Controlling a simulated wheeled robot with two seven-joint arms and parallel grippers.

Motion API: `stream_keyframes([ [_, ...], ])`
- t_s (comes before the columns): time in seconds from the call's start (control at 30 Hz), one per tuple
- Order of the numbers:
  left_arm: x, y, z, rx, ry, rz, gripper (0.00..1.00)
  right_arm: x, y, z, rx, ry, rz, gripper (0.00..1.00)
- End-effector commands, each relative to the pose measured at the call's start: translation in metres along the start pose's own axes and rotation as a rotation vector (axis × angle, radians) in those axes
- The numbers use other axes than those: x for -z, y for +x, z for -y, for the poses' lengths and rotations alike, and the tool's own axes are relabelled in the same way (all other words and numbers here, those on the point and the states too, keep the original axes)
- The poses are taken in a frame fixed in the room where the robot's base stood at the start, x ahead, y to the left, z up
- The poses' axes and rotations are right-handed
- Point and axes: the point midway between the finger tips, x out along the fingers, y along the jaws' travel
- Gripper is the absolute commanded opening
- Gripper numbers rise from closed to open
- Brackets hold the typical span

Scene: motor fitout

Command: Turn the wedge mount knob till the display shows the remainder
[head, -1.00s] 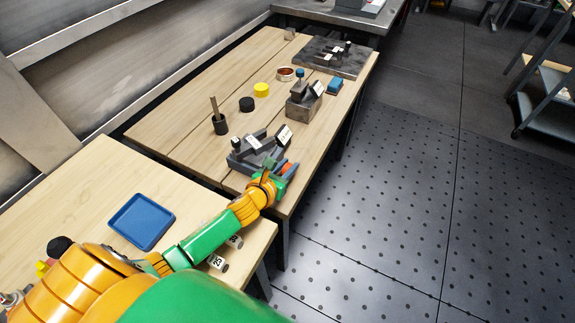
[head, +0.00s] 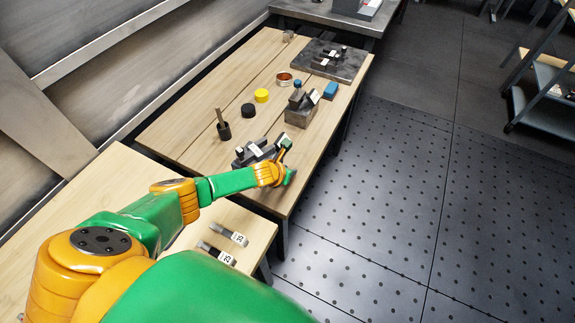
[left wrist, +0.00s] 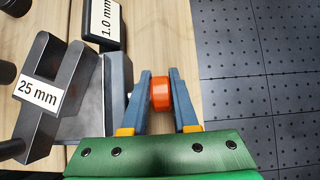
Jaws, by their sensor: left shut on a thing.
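The wedge mount (head: 243,158) is a dark grey fixture near the right edge of the wooden table in the head view, partly behind my arm. In the left wrist view its grey body (left wrist: 86,115) lies left of my gripper, holding a block labelled "25 mm" (left wrist: 38,92). A dark display (left wrist: 103,25) reads "1.0 mm". The orange knob (left wrist: 160,94) sits at the mount's right side. My left gripper (left wrist: 160,74) is shut on the knob, one finger on each side. In the head view my left gripper (head: 289,174) hides the knob. My right gripper is not in view.
Behind the mount stand a black cup with a stick (head: 223,131), a black disc (head: 248,110), a yellow disc (head: 261,95) and a grey block fixture (head: 300,113). Labelled pieces (head: 231,235) lie on the near table. The floor to the right is clear.

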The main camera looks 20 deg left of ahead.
Motion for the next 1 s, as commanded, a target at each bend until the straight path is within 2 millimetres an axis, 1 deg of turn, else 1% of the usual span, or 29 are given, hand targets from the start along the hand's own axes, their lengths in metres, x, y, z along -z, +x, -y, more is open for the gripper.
stream_keyframes([
  [0.03,-0.0033,0.0008,-0.0014,-0.003,0.002,-0.017,0.0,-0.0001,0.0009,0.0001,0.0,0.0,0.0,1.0],
  [0.3,-0.0021,0.0033,-0.0008,-0.001,-0.001,-0.108,0.0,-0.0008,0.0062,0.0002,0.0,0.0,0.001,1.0],
  [0.8,-0.0014,0.003,0.0002,0.001,0.0,-0.131,0.0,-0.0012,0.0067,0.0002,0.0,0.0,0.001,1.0],
  [0.83,-0.0014,0.003,0.0002,0.001,0.0,-0.131,0.3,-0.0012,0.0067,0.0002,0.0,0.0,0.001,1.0],
  [0.93,-0.0014,0.003,0.0004,0.002,0.0,-0.131,0.57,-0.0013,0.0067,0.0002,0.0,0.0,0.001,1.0],
  [1.0,-0.0013,0.0031,0.0005,0.002,0.0,-0.131,0.57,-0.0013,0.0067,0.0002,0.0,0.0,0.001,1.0],
])
